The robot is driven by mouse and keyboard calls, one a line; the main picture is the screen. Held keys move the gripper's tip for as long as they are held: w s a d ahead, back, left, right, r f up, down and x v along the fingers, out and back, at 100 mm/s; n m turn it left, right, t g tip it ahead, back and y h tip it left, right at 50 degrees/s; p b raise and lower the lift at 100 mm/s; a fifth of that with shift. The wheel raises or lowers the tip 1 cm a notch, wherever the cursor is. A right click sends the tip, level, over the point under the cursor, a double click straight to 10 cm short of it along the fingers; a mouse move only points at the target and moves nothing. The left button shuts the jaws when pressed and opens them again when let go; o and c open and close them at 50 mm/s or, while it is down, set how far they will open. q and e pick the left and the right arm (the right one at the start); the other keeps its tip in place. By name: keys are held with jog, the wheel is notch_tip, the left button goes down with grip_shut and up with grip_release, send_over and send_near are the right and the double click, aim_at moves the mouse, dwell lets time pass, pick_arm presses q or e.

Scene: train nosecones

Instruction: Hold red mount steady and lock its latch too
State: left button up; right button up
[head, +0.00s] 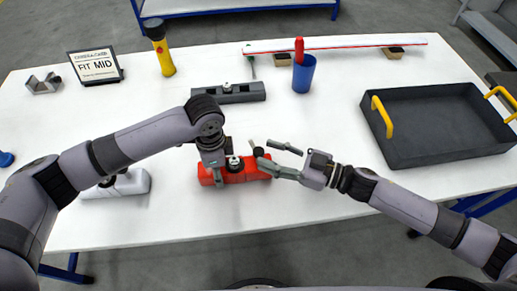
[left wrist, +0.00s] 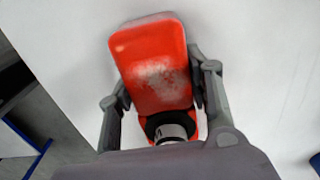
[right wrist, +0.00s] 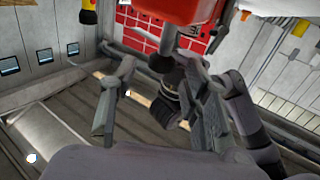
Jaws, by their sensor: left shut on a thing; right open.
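The red mount (head: 246,172) lies on the white table near its front edge. My left gripper (head: 212,170) comes down over the mount's left part and is shut on it. In the left wrist view the fingers sit on both sides of the red mount (left wrist: 155,75), with a dark and silver round fitting near the palm. My right gripper (head: 267,154) is open at the mount's right end, by a small dark latch lever (head: 256,149). In the right wrist view a dark knobbed part (right wrist: 165,92) shows between the open fingers, below the red body (right wrist: 180,8). Whether they touch it is unclear.
A grey mount (head: 228,94) lies behind, and a white mount (head: 130,183) to the left. A black tray (head: 440,150) with yellow handles is at right. A blue cup (head: 303,75), yellow flashlight (head: 161,50) and "FIT MID" sign (head: 95,66) stand farther back.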

aim_at(259, 150)
jog(key=shift+x, duration=1.85)
jog(key=shift+c, duration=0.5)
grip_shut()
